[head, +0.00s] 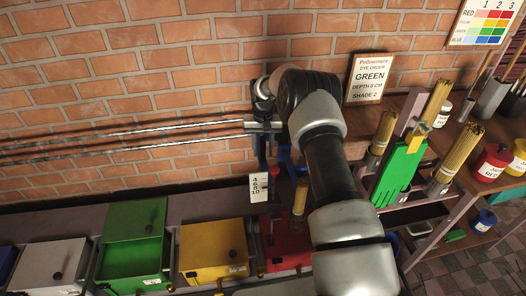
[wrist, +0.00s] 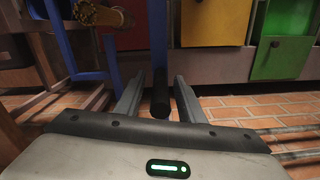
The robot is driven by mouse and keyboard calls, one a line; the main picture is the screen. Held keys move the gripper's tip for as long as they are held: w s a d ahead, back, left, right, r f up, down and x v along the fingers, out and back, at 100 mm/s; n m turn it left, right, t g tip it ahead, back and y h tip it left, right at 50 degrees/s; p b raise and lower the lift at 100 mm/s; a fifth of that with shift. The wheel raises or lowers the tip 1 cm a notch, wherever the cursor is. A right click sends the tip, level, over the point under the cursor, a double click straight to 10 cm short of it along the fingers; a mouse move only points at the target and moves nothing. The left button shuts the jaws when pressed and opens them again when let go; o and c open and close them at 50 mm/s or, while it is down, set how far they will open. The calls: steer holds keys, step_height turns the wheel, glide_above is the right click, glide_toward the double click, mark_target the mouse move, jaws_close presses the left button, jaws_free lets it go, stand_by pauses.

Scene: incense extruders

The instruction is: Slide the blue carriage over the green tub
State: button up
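The blue carriage (head: 286,158) hangs from the rails (head: 120,137) beside a white scale card (head: 258,187), above the red tub (head: 290,247). My arm hides part of it. Its blue frame also shows in the wrist view (wrist: 58,38). A bundle of sticks (head: 300,196) hangs at the carriage. The green tub (head: 130,262) stands further left, beyond the yellow tub (head: 212,250). My gripper (head: 262,108) is at the rail's right end.
A white tub (head: 48,266) stands left of the green one. The rails run left along the brick wall with no visible obstruction. A sign (head: 371,78) stands behind.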

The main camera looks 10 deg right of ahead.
steer(key=shift+f, duration=0.2)
steer(key=shift+c, duration=0.5)
jaws_close()
steer(key=shift+a, duration=0.15)
